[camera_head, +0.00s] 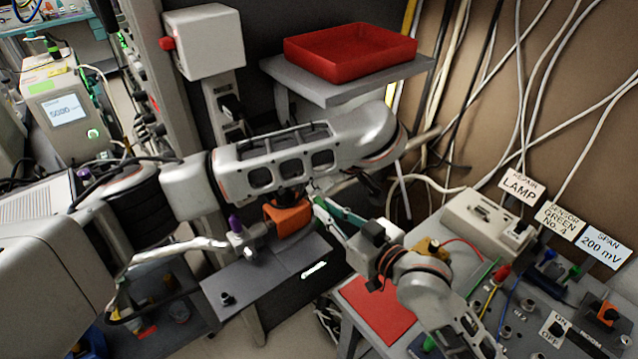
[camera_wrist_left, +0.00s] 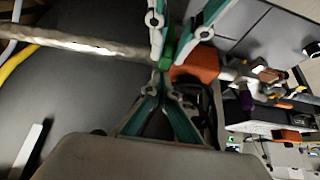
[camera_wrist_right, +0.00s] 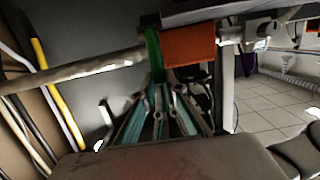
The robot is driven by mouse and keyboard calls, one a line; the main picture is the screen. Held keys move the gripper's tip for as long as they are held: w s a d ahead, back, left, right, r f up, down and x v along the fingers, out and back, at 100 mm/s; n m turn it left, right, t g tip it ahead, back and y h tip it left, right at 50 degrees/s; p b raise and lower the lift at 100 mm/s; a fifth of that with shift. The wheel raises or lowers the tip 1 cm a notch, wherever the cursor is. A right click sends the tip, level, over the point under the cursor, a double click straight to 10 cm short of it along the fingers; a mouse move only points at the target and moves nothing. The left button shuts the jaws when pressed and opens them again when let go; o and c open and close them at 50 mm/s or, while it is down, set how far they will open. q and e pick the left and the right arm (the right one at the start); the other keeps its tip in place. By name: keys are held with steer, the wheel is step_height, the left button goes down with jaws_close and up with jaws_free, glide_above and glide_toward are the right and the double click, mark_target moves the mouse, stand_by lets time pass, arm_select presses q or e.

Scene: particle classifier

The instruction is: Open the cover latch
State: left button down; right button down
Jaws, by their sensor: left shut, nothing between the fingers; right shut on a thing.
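An orange block (camera_head: 289,216) sits at the head view's middle, partly behind an arm. It shows in the left wrist view (camera_wrist_left: 194,62) and right wrist view (camera_wrist_right: 188,45). A green tab (camera_wrist_right: 154,55) stands against its side and also shows in the left wrist view (camera_wrist_left: 167,52). I cannot tell which part is the cover latch. My right gripper (camera_wrist_right: 156,84) is shut on the green tab. My left gripper (camera_wrist_left: 162,70) is shut and empty, its tips close to the tab; touching is unclear. Its tips are hard to make out in the head view.
A red tray (camera_head: 350,52) lies on a grey shelf (camera_head: 345,90) at the back. A grey shelf plate (camera_head: 265,290) lies below the orange block. A control panel (camera_head: 535,300) with cables stands at right. A rod (camera_wrist_right: 75,72) runs left of the tab.

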arm_select(q)
steer(key=shift+s+d+f+t, duration=0.15)
steer(key=shift+s+d+t, duration=0.15)
steer(key=shift+s+d, duration=0.35)
arm_select(e)
steer(key=shift+w, duration=0.1)
arm_select(q)
steer(key=shift+s, duration=0.2)
arm_select(e)
steer(key=c, duration=2)
jaws_free()
steer(key=shift+c, duration=0.2)
arm_select(q)
steer(key=shift+w+a+y, duration=0.1)
steer(key=shift+w+y, duration=0.05)
steer(key=shift+y, duration=0.15)
